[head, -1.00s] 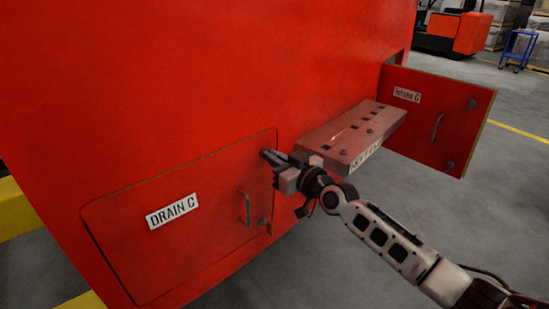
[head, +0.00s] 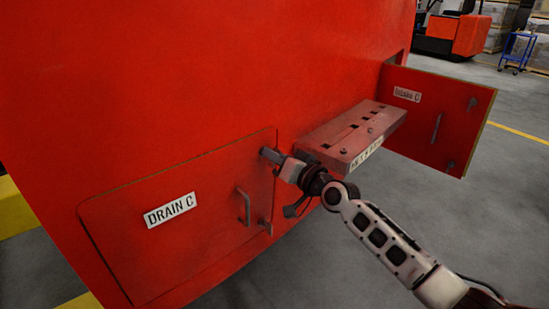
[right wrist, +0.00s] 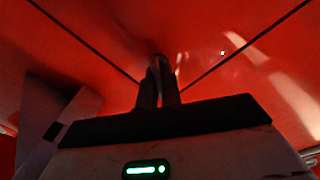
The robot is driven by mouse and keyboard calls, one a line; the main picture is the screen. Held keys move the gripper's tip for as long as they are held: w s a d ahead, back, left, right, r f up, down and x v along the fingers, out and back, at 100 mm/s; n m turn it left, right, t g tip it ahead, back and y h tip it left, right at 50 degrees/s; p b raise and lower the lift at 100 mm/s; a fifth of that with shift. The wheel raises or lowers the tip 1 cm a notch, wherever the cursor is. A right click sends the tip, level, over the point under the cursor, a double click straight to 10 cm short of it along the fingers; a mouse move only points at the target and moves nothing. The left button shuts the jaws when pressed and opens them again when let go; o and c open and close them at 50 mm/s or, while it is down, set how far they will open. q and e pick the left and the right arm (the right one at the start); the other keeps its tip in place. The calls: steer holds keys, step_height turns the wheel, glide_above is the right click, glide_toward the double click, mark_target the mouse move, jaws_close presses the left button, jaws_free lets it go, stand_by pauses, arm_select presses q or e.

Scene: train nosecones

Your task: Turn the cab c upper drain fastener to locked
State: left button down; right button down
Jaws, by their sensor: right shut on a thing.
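The red DRAIN C panel (head: 150,245) lies closed, flush in the red cab wall, with a white label. My right gripper (head: 268,155) is at the panel's upper right corner, shut on the upper drain fastener. In the right wrist view my fingers (right wrist: 158,85) meet the red surface where the dark panel seams come together. The fingers hide most of the fastener, so I cannot tell its angle. The lower fastener (head: 264,226) is a small grey latch at the lower right edge, below the gripper. My left gripper is out of view.
A grey handle (head: 244,207) stands out from the panel. A reddish box-like step (head: 350,135) juts from the wall just right of my gripper. The Intake C door (head: 440,115) stands open beyond it.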

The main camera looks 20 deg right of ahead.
steer(key=m, duration=0.5)
steer(key=shift+f+m, duration=0.1)
steer(key=shift+m, duration=0.2)
steer(key=m+p, duration=0.1)
steer(key=m, duration=0.4)
steer(key=shift+d+f+m, duration=0.1)
steer(key=shift+m, duration=0.2)
steer(key=c, duration=1.6)
jaws_free()
steer(key=shift+b+v, duration=0.55)
steer(key=shift+v, duration=7.4)
